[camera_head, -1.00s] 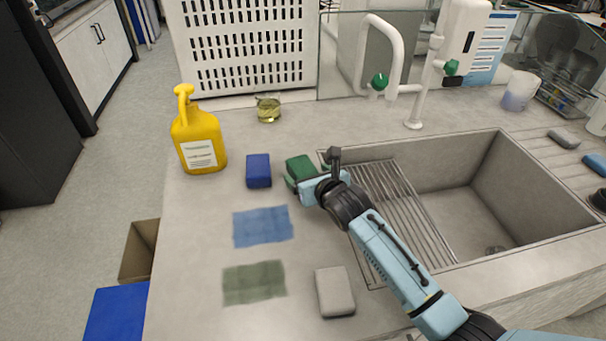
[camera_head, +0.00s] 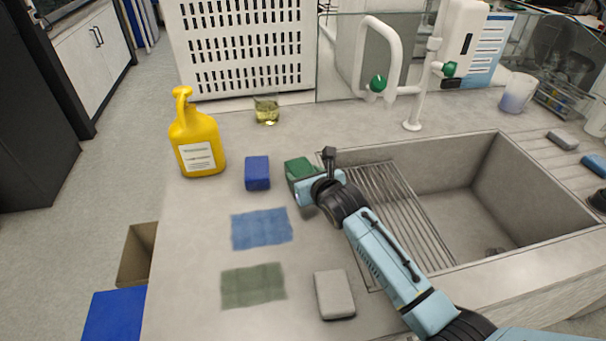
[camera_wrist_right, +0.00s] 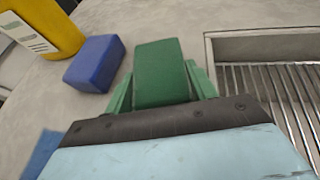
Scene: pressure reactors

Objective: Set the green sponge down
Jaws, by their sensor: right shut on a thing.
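The green sponge (camera_head: 298,168) is on the counter's left part, between the blue sponge and the sink. It also shows in the right wrist view (camera_wrist_right: 160,72). My right gripper (camera_head: 305,182) is shut on it, with one green finger on each side (camera_wrist_right: 160,85). Whether the sponge's underside touches the counter is hard to tell, as the gripper hides part of it. My left gripper is not in view.
A blue sponge (camera_head: 257,173) stands just left of the green one. A blue cloth (camera_head: 261,229), a green cloth (camera_head: 253,286) and a grey sponge (camera_head: 334,295) lie nearer. A yellow jug (camera_head: 196,140) and a small beaker (camera_head: 266,110) stand behind. The sink (camera_head: 530,215) with its rack is right.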

